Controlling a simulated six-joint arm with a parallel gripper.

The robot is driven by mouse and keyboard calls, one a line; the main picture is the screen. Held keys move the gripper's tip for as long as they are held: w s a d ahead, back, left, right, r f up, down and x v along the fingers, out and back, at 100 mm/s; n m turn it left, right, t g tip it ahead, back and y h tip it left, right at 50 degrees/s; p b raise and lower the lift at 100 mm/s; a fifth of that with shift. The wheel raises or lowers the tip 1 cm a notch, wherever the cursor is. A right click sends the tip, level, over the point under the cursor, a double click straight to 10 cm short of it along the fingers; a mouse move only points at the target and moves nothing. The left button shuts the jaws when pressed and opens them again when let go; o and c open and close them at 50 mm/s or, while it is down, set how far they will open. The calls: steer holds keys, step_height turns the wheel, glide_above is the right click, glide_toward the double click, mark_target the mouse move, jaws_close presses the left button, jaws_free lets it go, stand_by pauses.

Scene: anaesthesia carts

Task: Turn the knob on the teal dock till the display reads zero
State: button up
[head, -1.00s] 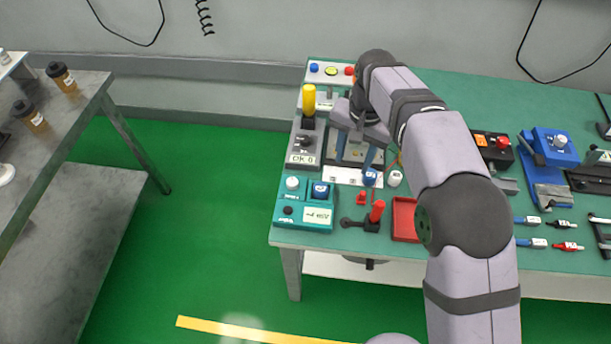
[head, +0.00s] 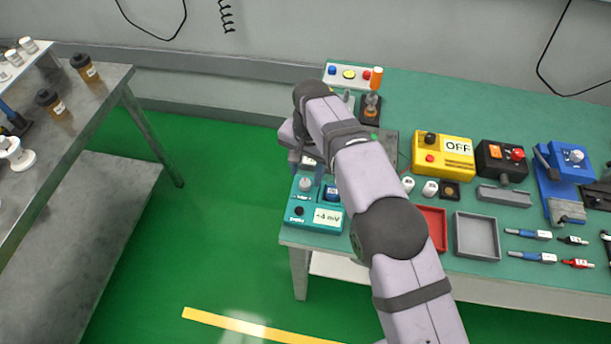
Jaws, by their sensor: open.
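The teal dock (head: 302,226) stands at the near left corner of the green-topped table. Its small white display (head: 328,218) appears to read +4 mV. A black knob (head: 299,211) is left of the display. A pale round knob (head: 305,184) and a blue capped piece (head: 332,195) sit at the dock's rear. My gripper (head: 306,170) is open, fingers pointing down, over the dock's rear by the pale knob. Whether the fingers touch that knob I cannot tell. My arm hides the area behind and right of the dock.
A red tray (head: 432,226) and a grey tray (head: 477,237) lie right of my arm. Behind them stand small white pieces (head: 430,188) and a yellow box (head: 443,152) reading OFF. A button panel (head: 350,75) is at the back. Open floor lies left of the table.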

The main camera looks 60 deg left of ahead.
mark_target(305, 182)
steer(key=shift+f+p, duration=0.55)
steer(key=shift+f, duration=1.25)
steer(key=c, duration=1)
steer(key=shift+c, duration=0.2)
steer(key=shift+n, duration=0.3)
steer(key=n+b, duration=0.1)
steer(key=n, duration=0.3)
steer(key=shift+a+b, duration=0.1)
steer(key=shift+b, duration=0.2)
steer(key=n, duration=0.5)
steer(key=shift+r, duration=0.1)
